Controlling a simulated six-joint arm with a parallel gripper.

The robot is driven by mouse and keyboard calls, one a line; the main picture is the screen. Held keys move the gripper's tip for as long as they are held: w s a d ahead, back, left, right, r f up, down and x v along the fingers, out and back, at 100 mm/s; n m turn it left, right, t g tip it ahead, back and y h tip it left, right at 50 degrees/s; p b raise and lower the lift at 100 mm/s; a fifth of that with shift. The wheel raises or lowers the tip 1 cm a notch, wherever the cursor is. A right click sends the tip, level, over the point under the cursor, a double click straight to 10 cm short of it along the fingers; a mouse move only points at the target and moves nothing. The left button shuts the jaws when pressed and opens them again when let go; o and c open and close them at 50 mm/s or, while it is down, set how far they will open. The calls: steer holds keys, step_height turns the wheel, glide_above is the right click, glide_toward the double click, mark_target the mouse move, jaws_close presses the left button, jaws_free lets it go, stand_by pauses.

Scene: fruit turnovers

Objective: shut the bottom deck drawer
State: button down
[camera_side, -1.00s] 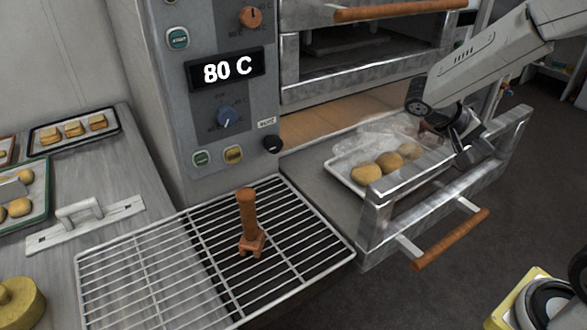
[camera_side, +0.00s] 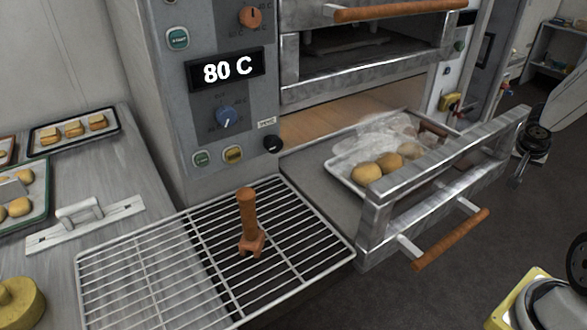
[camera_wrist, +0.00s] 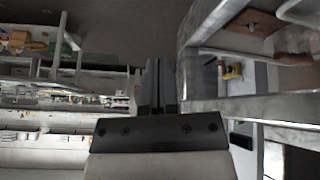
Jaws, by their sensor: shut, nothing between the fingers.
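The bottom deck drawer (camera_side: 378,232) is pulled out from the oven, its metal-framed front standing well clear of the oven face. A wooden bar handle (camera_side: 452,240) runs along the outside of that front. Behind the front, a tray (camera_side: 345,178) holds round golden turnovers (camera_side: 390,165) under a haze of steam. My gripper (camera_side: 515,183) hangs just right of the front's far end, on the outer side, and appears apart from it. In the wrist view its dark fingers (camera_wrist: 159,65) are together and empty, with a metal frame (camera_wrist: 205,75) close on their right.
The upper deck (camera_side: 365,65) has its own wooden handle (camera_side: 400,10). A wire rack (camera_side: 160,265) with a wooden-handled tool (camera_side: 248,215) lies left of the drawer. A yellow-edged object (camera_side: 515,300) stands at the lower right. Dark floor lies clear before the handle.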

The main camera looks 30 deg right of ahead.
steer(key=shift+s+d+m+t+y, duration=0.1)
steer(key=shift+s+m+t+y, duration=0.25)
steer(key=shift+t, duration=0.5)
steer(key=shift+s+d+m+t+y, duration=0.1)
steer(key=shift+m+t+y, duration=0.1)
steer(key=shift+m+t, duration=0.45)
steer(key=shift+s+d+m+t+y, duration=0.15)
steer(key=shift+m+t+y, duration=0.15)
steer(key=shift+t, duration=0.7)
steer(key=shift+a, duration=0.15)
steer(key=shift+w+f, duration=0.1)
steer(key=shift+f, duration=0.1)
glide_toward(483, 173)
steer(key=shift+s+d+f, duration=0.8)
steer(key=shift+s+f, duration=0.2)
steer(key=shift+f, duration=0.8)
steer(key=shift+w+d+f, duration=0.1)
steer(key=shift+w+f, duration=0.1)
steer(key=shift+w, duration=0.9)
steer(key=shift+w+d+f, duration=0.1)
steer(key=shift+w+f, duration=0.05)
steer(key=shift+w, duration=0.95)
